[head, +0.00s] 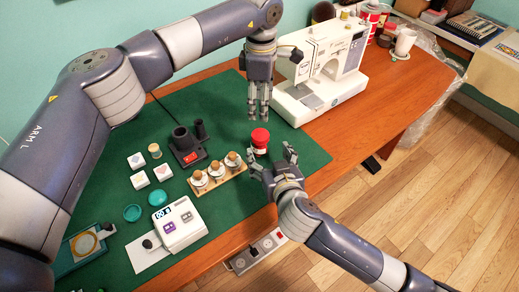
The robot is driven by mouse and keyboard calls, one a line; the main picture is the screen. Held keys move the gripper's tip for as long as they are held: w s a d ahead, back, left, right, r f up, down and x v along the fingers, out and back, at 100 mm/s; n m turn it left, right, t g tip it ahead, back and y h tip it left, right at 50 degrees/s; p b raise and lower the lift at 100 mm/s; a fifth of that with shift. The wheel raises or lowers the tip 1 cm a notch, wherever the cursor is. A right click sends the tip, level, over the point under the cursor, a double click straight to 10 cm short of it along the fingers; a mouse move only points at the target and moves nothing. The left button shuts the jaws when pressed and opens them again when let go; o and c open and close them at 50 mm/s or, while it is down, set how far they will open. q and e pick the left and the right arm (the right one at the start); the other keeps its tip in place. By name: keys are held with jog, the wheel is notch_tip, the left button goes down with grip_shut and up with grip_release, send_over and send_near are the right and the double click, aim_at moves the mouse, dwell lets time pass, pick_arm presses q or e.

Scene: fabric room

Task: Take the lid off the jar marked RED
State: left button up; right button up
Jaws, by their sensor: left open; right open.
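A small jar with a red lid (260,137) stands upright on the green mat (225,110), right of the wooden rack of small bottles. Any lettering on it is too small to read. My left gripper (258,115) is open, fingers pointing down, above and just behind the red lid. My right gripper (272,162) is open in front of the jar, its fingers reaching toward the jar's lower part. I cannot tell whether they touch it. Both grippers look empty, and the lid sits on the jar.
A wooden rack (219,184) with several corked bottles stands left of the jar. A white sewing machine (322,72) is behind right. A black device (187,150), white blocks (139,160) and a white box with a display (180,222) lie left. Bare wooden tabletop (390,110) extends right.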

aim_at(262, 149)
pick_arm(q)
jog(key=f, duration=0.1)
jog(key=f+b, duration=0.2)
jog(key=shift+w+a+f, duration=0.1)
jog(key=shift+w+f, duration=0.15)
jog(key=shift+f, duration=0.1)
pick_arm(e)
jog(key=f, duration=0.3)
jog(key=shift+w+f, duration=0.25)
jog(key=shift+f, duration=0.1)
pick_arm(q)
jog(key=shift+r, duration=0.1)
pick_arm(e)
jog(key=x, duration=1)
jog(key=shift+w+a+f, duration=0.1)
jog(key=shift+w+a, duration=0.05)
jog(key=shift+w, duration=0.15)
